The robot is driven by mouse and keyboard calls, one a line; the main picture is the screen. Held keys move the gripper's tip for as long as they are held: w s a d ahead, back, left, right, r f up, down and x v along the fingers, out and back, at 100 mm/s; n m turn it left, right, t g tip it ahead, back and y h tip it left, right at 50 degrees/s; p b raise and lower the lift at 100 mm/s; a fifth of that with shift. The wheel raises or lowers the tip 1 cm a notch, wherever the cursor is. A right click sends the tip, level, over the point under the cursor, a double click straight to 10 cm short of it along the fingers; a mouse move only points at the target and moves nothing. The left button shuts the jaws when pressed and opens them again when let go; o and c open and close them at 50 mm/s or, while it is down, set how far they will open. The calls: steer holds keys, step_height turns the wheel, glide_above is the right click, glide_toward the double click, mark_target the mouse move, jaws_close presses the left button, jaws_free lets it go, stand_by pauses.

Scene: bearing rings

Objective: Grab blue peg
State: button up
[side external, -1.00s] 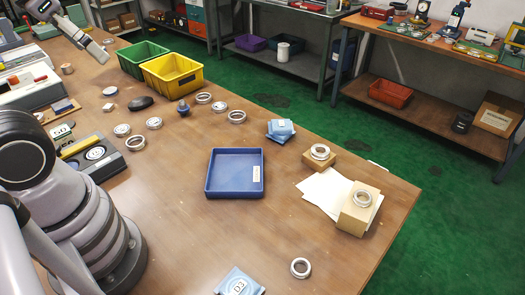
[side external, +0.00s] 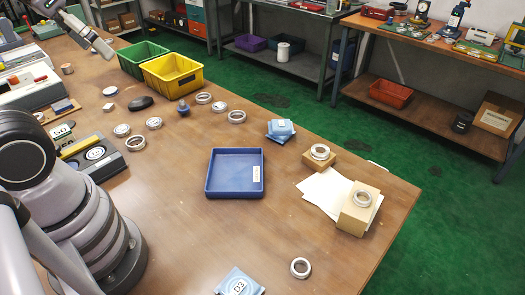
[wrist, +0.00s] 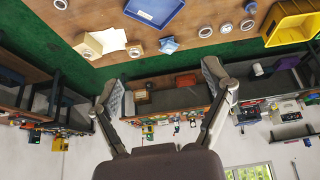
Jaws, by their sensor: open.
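The blue peg (side external: 183,107) is a small blue piece with a knob on top. It stands on the wooden table in the side view, just left of several metal rings and in front of the yellow bin. A small bluish shape at the top edge of the wrist view may be the peg, but I cannot be sure. My gripper (wrist: 162,80) is open and empty in the wrist view, its two fingers spread wide. It is well away from the peg, and the wrist camera looks out across the room.
Metal rings (side external: 237,116) lie close by the peg, and a dark oval object (side external: 140,103) lies to its left. A yellow bin (side external: 173,76) and a green bin (side external: 144,60) stand behind. A blue tray (side external: 211,189) and blue packets (side external: 280,130) are nearer the middle.

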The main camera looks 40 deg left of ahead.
steer(key=w+a+n, duration=0.1)
steer(key=w+n, duration=0.3)
steer(key=w, duration=0.2)
steer(key=n+g, duration=0.1)
steer(key=n, duration=3)
glide_above(182, 106)
steer(key=s+a, duration=0.1)
steer(key=s, duration=0.3)
step_height(182, 106, down, 27)
steer(key=x, duration=0.8)
steer(key=shift+s+a+f, duration=0.25)
steer(key=shift+s+f, duration=0.05)
steer(key=shift+d+x, duration=0.15)
steer(key=shift+x, duration=1.3)
steer(key=shift+d+x, duration=0.1)
steer(key=shift+x, duration=1.4)
steer(key=shift+r, duration=0.1)
steer(key=c, duration=1.3)
